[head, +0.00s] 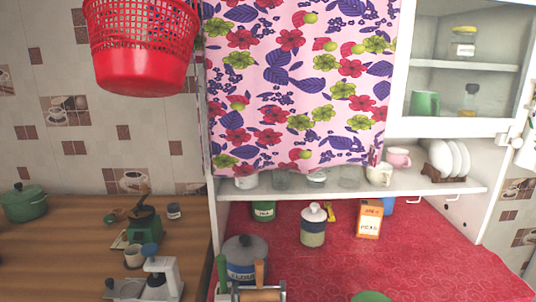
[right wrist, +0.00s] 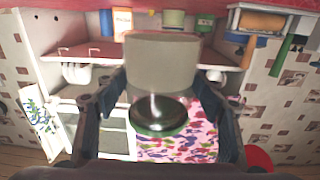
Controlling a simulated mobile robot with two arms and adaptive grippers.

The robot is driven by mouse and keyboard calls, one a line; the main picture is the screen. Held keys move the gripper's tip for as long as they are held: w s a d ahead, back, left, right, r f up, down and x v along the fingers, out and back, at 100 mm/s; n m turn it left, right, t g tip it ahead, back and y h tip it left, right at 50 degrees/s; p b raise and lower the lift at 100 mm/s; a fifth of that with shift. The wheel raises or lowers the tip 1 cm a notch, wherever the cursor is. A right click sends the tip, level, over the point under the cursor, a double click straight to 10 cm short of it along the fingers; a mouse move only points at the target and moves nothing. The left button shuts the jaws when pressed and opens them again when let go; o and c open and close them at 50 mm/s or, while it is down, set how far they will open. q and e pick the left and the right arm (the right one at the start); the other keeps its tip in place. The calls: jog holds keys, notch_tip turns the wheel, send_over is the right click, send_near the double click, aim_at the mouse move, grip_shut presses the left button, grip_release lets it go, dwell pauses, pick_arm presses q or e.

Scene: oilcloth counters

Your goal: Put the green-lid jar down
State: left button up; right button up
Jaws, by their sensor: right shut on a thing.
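The green-lid jar (right wrist: 163,62) is between the fingers of my right gripper (right wrist: 158,92) in the right wrist view. It has a pale grey body and a dark green lid (right wrist: 158,118) with a bright reflection on it. My right gripper is shut on it. In the head view, a green round top (head: 371,297), which looks like this lid, just shows at the bottom edge over the red counter (head: 420,260). The jar's body is cut off there. My left gripper is in neither view.
On the red counter stand a flour canister (head: 246,260), a lidded jar (head: 313,226), a green tin (head: 264,211) and an orange peas box (head: 369,219). A rolling pin (head: 260,295) is at the front left. The counter's right part is clear. A shelf (head: 340,189) overhangs the back.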

jog(key=s+f, duration=0.2)
jog(key=s, duration=0.5)
jog(key=shift+f, duration=0.15)
jog(key=shift+a, duration=0.1)
